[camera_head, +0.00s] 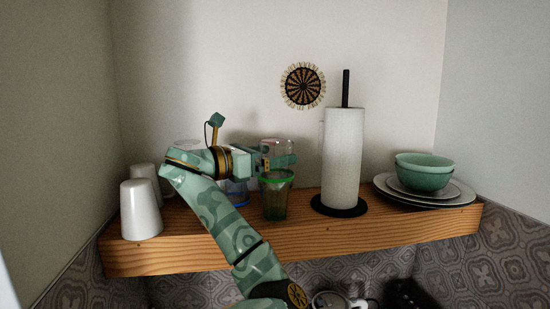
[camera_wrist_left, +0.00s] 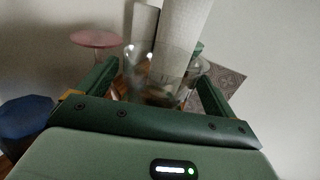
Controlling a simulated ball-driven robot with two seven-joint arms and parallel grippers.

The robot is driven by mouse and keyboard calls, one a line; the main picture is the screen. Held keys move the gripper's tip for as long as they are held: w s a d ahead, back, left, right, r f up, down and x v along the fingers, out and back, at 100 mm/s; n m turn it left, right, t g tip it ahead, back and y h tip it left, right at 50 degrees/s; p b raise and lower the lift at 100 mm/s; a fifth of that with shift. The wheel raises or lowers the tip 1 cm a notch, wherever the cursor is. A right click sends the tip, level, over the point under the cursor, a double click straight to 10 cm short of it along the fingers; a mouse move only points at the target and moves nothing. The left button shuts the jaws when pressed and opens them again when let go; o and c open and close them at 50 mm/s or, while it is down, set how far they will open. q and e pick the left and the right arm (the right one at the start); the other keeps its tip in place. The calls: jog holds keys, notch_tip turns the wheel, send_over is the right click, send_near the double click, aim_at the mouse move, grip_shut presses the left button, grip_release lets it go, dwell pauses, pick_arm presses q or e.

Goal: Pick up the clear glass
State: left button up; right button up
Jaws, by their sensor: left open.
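In the left wrist view a clear glass (camera_wrist_left: 140,72) stands between the two fingers of my left gripper (camera_wrist_left: 155,85), which is open. I cannot tell whether a finger touches it. In the head view my left gripper (camera_head: 280,163) reaches right, level over the shelf, at a see-through glass with a faint reddish rim (camera_head: 277,147). A green-tinted glass (camera_head: 275,200) stands just below and in front of the fingers; the overlap hides where one glass ends. My right gripper is not in view.
The wood shelf (camera_head: 330,236) holds white cups (camera_head: 140,210), a blue-based glass (camera_head: 237,195), a paper towel roll (camera_head: 343,160) close to the right, and green bowls (camera_head: 424,175) on plates. The wrist view shows a pink-topped item (camera_wrist_left: 95,38) and a blue one (camera_wrist_left: 25,117) at left.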

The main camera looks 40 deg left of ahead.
pick_arm(q)
jog(key=shift+w+d+r, duration=0.1)
jog(key=shift+w+d, duration=0.15)
jog(key=shift+w, duration=0.55)
jog(key=shift+s+a, duration=0.1)
jog(key=shift+s, duration=0.05)
jog(key=c, duration=1.2)
jog(key=shift+r, duration=0.4)
notch_tip(320, 180, up, 9)
jog(key=b, duration=0.3)
